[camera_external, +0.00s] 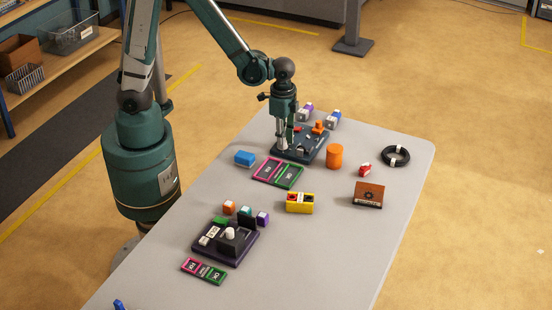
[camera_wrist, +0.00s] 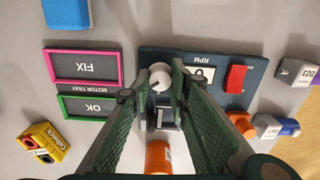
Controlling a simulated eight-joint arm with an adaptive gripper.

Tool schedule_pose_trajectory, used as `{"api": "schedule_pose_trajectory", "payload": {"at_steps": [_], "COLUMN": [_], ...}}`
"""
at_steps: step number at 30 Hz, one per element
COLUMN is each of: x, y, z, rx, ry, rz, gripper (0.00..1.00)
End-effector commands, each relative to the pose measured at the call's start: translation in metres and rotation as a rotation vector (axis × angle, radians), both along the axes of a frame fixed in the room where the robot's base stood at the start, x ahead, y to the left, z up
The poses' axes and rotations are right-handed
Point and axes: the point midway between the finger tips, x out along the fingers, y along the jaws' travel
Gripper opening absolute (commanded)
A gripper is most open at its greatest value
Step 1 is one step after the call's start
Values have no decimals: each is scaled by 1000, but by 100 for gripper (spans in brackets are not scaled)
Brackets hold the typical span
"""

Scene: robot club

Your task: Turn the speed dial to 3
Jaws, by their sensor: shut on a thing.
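The round white speed dial (camera_wrist: 160,77) has a dark pointer mark and sits on the dark blue RPM board (camera_wrist: 210,58). My gripper (camera_wrist: 163,72) is over the board with its green fingers shut on the dial, one on each side. A small white display (camera_wrist: 202,74) marked RPM is next to the dial; its digit looks like 0, partly covered by a finger. A red switch (camera_wrist: 235,78) is further right on the board. In the external view my gripper (camera_external: 283,149) points down at the near left end of the board (camera_external: 318,145), hiding the dial.
The motor tray (camera_external: 277,172) with pink and green frames lies next to the board. A blue block (camera_external: 245,158), orange cylinder (camera_external: 334,157), yellow box (camera_external: 299,202) and black ring (camera_external: 396,156) surround it. Another dark board (camera_external: 225,240) is nearer.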

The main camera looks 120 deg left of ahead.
Motion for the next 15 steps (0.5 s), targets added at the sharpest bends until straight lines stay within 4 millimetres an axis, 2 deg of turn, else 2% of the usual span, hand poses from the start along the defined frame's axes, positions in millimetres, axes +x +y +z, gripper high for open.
{"api": "schedule_pose_trajectory", "payload": {"at_steps": [11, 12, 15], "x": [1, 1, 1], "y": [0, 0, 0], "z": [0, 0, 0], "rx": [0, 0, 0], "ry": [-1, -1, -1], "rz": [-4, -4, -4], "gripper": [7, 23, 34]}}
